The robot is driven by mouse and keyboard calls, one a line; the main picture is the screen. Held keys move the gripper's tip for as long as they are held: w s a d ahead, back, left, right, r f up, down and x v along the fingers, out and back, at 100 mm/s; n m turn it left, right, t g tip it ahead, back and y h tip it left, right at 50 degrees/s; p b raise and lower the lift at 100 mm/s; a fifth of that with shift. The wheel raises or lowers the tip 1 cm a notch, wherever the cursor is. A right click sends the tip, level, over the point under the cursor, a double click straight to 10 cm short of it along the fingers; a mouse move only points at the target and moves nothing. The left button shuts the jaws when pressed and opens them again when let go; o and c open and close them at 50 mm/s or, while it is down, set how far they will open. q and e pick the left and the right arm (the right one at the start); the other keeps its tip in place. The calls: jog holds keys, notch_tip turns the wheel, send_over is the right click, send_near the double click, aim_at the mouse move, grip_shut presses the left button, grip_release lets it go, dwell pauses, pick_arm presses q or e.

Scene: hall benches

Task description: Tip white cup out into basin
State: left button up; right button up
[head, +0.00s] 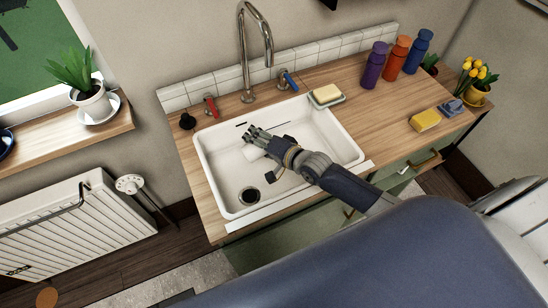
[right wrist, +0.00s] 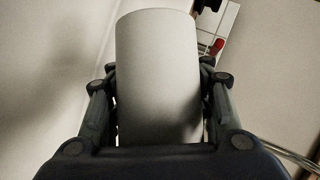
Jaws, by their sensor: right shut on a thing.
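The white basin (head: 219,151) is set into a wooden counter, with a dark round drain (head: 249,196) in its floor. My right gripper (head: 258,141) is over the basin and shut on the white cup (head: 252,152). In the head view most of the cup is hidden behind my fingers, and it looks tilted onto its side. In the right wrist view the cup (right wrist: 158,75) fills the middle between my two fingers. Its opening and any contents are not visible. My left gripper is not in view.
A curved metal tap (head: 245,55) stands behind the basin, between red (head: 210,106) and blue (head: 290,80) handles. A soap dish (head: 326,96) sits at the basin's back right corner. Purple, orange and blue bottles (head: 397,58) and a yellow sponge (head: 425,120) stand right. Counter between is clear.

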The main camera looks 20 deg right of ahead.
jog(key=shift+r+b, duration=0.15)
jog(key=shift+b, duration=0.2)
jog(key=shift+m, duration=0.3)
jog(key=shift+r+y+b, duration=0.15)
jog(key=shift+y+b, duration=0.25)
jog(key=shift+b, duration=0.1)
dwell(0.5)
jog(key=shift+d+r+m+b, duration=0.1)
jog(key=shift+m+b, duration=0.3)
jog(key=shift+b, duration=0.1)
jog(key=shift+r+t+b, duration=0.1)
jog(key=shift+t+b, duration=0.2)
